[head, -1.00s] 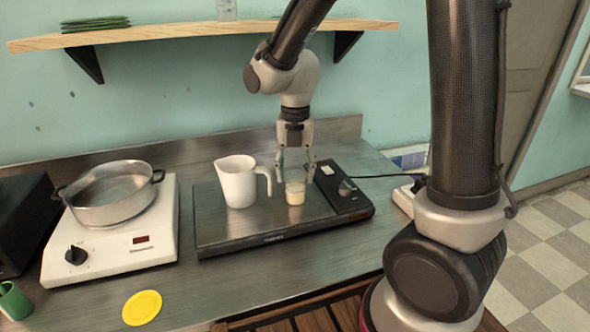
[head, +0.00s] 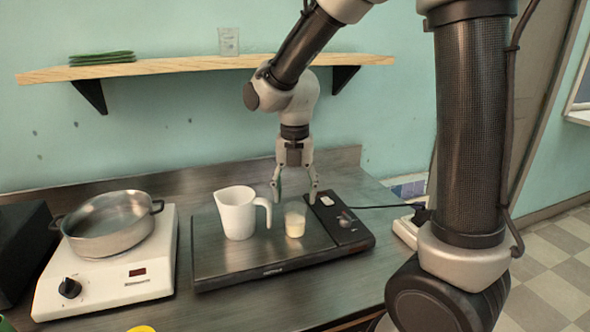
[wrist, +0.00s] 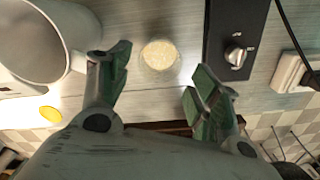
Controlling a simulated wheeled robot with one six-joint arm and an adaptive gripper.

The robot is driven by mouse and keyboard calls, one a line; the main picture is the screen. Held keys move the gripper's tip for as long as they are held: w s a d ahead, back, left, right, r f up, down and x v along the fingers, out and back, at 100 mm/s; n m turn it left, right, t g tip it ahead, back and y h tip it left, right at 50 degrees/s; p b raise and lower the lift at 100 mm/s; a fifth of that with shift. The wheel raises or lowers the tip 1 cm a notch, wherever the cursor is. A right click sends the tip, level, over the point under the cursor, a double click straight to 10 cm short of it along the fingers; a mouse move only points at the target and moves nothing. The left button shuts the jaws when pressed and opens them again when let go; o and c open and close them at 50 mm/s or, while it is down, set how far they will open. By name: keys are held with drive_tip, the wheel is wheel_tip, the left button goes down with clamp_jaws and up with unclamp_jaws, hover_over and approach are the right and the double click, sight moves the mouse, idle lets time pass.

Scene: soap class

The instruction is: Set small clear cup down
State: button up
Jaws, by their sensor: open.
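The small clear cup (head: 295,224) stands upright on the dark stirrer plate, to the right of the white pitcher. It holds a pale yellowish content. In the wrist view the cup (wrist: 160,54) shows from above, beyond and between the open fingertips. My gripper (head: 295,196) is open and empty just above the cup, with its fingers spread apart and pointing down. It also shows in the wrist view (wrist: 158,82), where the green finger pads do not touch the cup.
The white pitcher (head: 237,214) stands close on the left, its handle toward the cup. The plate's black control panel (head: 340,218) with a knob is on the right. A hot plate (head: 105,270) carries a metal pot (head: 110,226). A shelf (head: 200,66) runs above.

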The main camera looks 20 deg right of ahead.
wheel_tip(320, 180, up, 9)
drive_tip(key=s+d+m+t, duration=0.1)
drive_tip(key=s+d+m, duration=0.4)
drive_tip(key=m, duration=0.5)
drive_tip(key=s+d+r+m+t, duration=0.1)
drive_tip(key=s+d+m, duration=0.4)
drive_tip(key=m, duration=0.6)
drive_tip(key=s+d+r+m+t, duration=0.1)
drive_tip(key=s+d+m+t, duration=0.1)
drive_tip(key=s+d+m, duration=0.3)
drive_tip(key=s+m, duration=0.3)
drive_tip(key=m, duration=0.2)
